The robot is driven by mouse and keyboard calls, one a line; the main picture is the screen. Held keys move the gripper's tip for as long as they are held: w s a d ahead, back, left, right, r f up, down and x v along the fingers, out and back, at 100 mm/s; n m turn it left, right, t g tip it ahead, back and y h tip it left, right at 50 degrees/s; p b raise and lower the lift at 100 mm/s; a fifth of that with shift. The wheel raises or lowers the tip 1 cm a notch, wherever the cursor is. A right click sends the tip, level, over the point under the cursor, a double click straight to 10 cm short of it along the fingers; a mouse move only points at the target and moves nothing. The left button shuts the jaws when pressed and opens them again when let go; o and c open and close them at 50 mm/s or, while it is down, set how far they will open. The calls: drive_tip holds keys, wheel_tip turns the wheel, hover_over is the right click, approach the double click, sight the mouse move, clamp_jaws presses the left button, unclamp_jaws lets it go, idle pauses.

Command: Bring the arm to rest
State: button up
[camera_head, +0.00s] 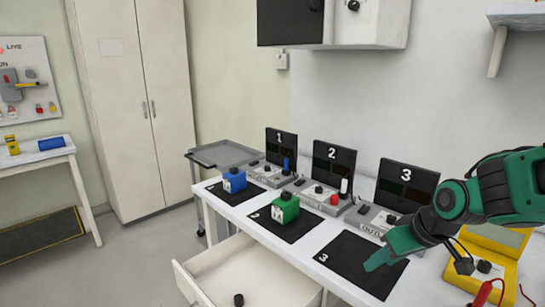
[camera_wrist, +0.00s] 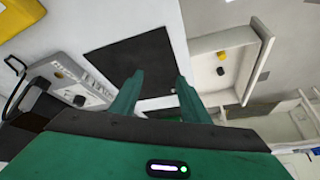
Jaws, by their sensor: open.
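My gripper (camera_head: 376,262) is above the black mat marked 3 (camera_head: 345,262) at the right part of the white bench. In the wrist view my gripper (camera_wrist: 158,82) has its two green fingers apart, with nothing between them but the mat (camera_wrist: 118,55) beyond. No object shows on the visible part of this mat. My green and black arm reaches in from the right edge of the head view and hides part of the bench and mat.
A blue box (camera_head: 234,181) and a green box (camera_head: 285,208) stand on mats 1 and 2. Numbered black panels and grey devices line the bench's back. An open drawer (camera_head: 215,279) juts out in front. A yellow case (camera_head: 500,240) and red leads sit at right.

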drive_tip(key=s+d+r+m+g+h, duration=0.1)
drive_tip(key=s+d+m, duration=0.4)
drive_tip(key=s, duration=0.6)
drive_tip(key=s+d+m+g+h, duration=0.1)
drive_tip(key=s+d+m+g, duration=0.3)
drive_tip(key=s+d, duration=0.5)
drive_tip(key=shift+s+d+r+m, duration=0.3)
drive_tip(key=shift+s+m, duration=0.2)
drive_tip(key=shift+s, duration=0.6)
drive_tip(key=shift+w, duration=0.15)
drive_tip(key=shift+w+f, duration=0.2)
drive_tip(key=shift+w, duration=0.3)
drive_tip(key=shift+c, duration=0.7)
